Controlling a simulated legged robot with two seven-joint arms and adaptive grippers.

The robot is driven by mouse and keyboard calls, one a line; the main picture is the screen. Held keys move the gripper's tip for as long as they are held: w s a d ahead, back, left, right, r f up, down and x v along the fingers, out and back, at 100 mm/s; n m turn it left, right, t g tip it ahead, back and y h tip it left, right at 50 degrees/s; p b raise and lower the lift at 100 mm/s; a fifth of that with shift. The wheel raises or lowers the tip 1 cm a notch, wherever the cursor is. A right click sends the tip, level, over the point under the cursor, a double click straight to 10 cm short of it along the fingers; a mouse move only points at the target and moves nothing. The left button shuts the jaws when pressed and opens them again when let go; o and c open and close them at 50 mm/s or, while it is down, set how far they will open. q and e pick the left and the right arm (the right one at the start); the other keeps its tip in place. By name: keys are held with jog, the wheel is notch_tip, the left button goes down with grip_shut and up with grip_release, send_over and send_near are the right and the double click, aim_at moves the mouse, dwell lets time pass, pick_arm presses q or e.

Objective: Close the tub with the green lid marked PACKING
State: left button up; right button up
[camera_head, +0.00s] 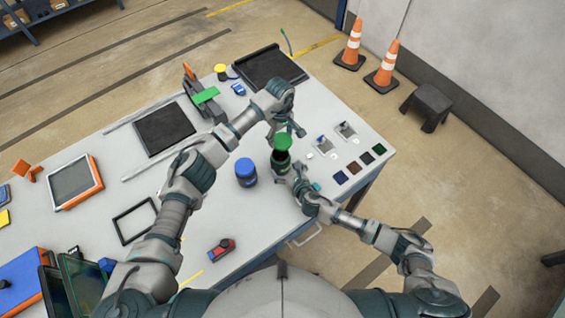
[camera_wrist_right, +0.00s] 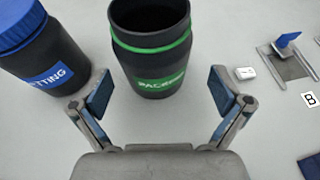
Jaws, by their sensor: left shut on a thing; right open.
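The green lid (camera_head: 283,141) is in my left gripper (camera_head: 287,131), which is shut on it above the dark tub. The dark tub (camera_head: 281,161) stands upright on the table. In the right wrist view the tub (camera_wrist_right: 150,70) has an open top, a green ring and a green label starting "PAC". My right gripper (camera_wrist_right: 160,95) is open, its fingers spread to either side in front of the tub, with gaps between them and it. No lid marking can be read.
A tub with a blue lid (camera_head: 246,170) stands close to the left; its label ends in "TTING" in the right wrist view (camera_wrist_right: 50,78). Small fixtures (camera_head: 346,131) and several colour swatches (camera_head: 354,167) lie to the right. The table's front edge is near.

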pick_arm(q)
jog(key=shift+a, duration=0.2)
pick_arm(e)
jog(key=shift+w+a+f, duration=0.15)
jog(key=shift+w+a, duration=0.25)
jog(key=shift+w, duration=0.1)
pick_arm(q)
jog(key=shift+a, duration=0.45)
pick_arm(e)
jog(key=shift+w+a+f, duration=0.2)
jog(key=shift+w+a, duration=0.15)
jog(key=shift+a, duration=0.25)
pick_arm(q)
jog(key=shift+d, duration=0.35)
pick_arm(e)
jog(key=shift+d, duration=0.35)
jog(key=c, duration=0.6)
pick_arm(q)
jog(key=shift+d, duration=0.2)
pick_arm(e)
jog(key=shift+d, duration=0.2)
jog(key=c, duration=1)
pick_arm(q)
jog(key=f, duration=0.4)
jog(key=shift+a+f, duration=0.35)
jog(key=shift+a, duration=0.05)
pick_arm(e)
jog(key=shift+a, duration=0.4)
pick_arm(q)
jog(key=shift+f, duration=0.1)
